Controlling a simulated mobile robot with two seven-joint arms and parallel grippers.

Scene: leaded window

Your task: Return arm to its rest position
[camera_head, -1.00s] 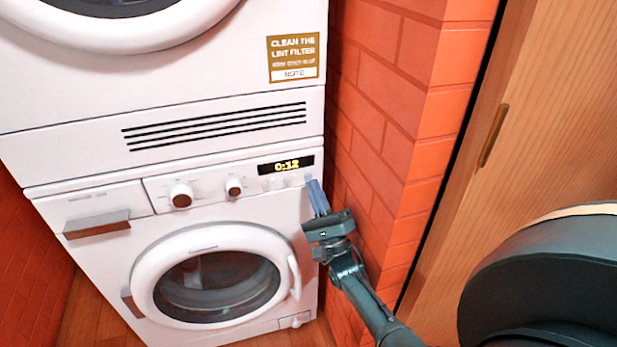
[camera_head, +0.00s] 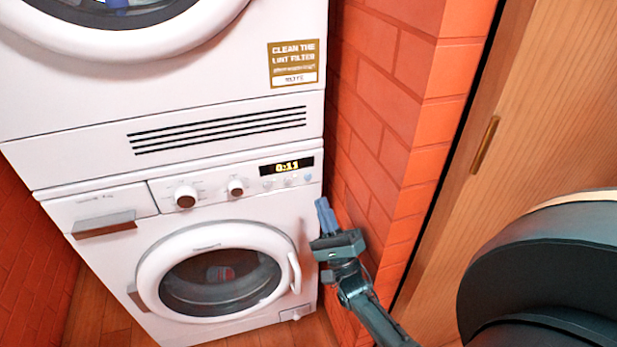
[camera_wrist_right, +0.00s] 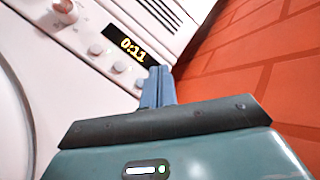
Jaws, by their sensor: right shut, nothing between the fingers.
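My right gripper (camera_head: 325,217) is shut and empty in the head view. Its blue fingers are together, just below and right of the control panel of the white washing machine (camera_head: 110,262). In the right wrist view the shut fingers (camera_wrist_right: 157,87) point at the panel near a round button (camera_wrist_right: 140,83); I cannot tell whether they touch it. The display (camera_head: 287,166) reads 0:11 and also shows in the right wrist view (camera_wrist_right: 130,44). The round door (camera_head: 222,270) is closed, with something dark and reddish behind the glass. My left gripper is not in view.
An orange brick wall (camera_head: 385,150) stands close to the right of my right gripper. A wooden door (camera_head: 550,110) with a handle (camera_head: 485,146) is further right. A second white machine (camera_head: 200,75) is stacked above. A drawer handle (camera_head: 104,224) juts out at left.

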